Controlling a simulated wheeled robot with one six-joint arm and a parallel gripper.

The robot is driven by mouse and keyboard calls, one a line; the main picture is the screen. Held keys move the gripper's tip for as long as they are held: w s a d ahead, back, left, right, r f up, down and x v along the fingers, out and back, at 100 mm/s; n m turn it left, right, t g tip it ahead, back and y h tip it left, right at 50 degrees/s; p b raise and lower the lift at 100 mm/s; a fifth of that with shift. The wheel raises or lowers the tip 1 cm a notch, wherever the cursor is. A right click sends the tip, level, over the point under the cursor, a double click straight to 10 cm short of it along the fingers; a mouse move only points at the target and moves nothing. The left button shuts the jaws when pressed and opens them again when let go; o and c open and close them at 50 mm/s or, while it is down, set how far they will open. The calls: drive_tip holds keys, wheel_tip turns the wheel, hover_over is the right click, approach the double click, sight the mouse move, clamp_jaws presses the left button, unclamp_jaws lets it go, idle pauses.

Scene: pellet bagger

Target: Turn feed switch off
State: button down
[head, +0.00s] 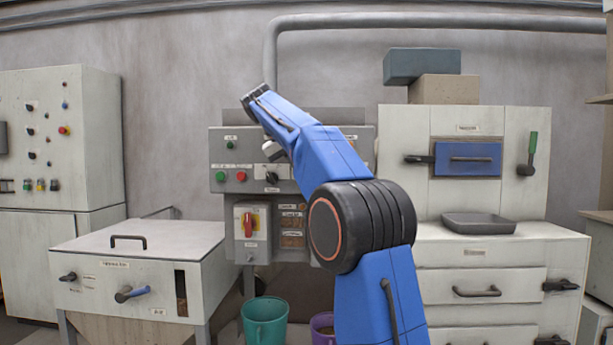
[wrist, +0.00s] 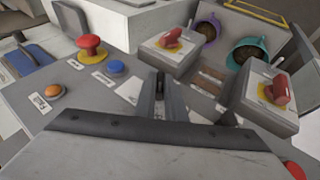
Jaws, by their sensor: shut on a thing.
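My gripper (head: 273,153) is at the grey control panel (head: 221,150), in front of its upper middle. In the wrist view my gripper (wrist: 160,98) has its fingers closed on a small dark switch knob (wrist: 160,82), mostly hidden between them. A black rotary knob (head: 272,177) shows just below my gripper in the head view; it seems to be the same one. Its label and exact angle cannot be read. A green button (head: 221,176) and a red button (head: 241,176) sit to its left.
Below the panel is a box with a red rotary switch (head: 249,223) on a yellow plate. The wrist view shows a red mushroom button (wrist: 90,44), a blue button (wrist: 116,68) and an orange button (wrist: 53,90) near the fingers. A teal bucket (head: 265,322) stands below.

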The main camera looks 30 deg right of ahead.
idle(0.4)
drive_tip(key=c, duration=1.8)
unclamp_jaws()
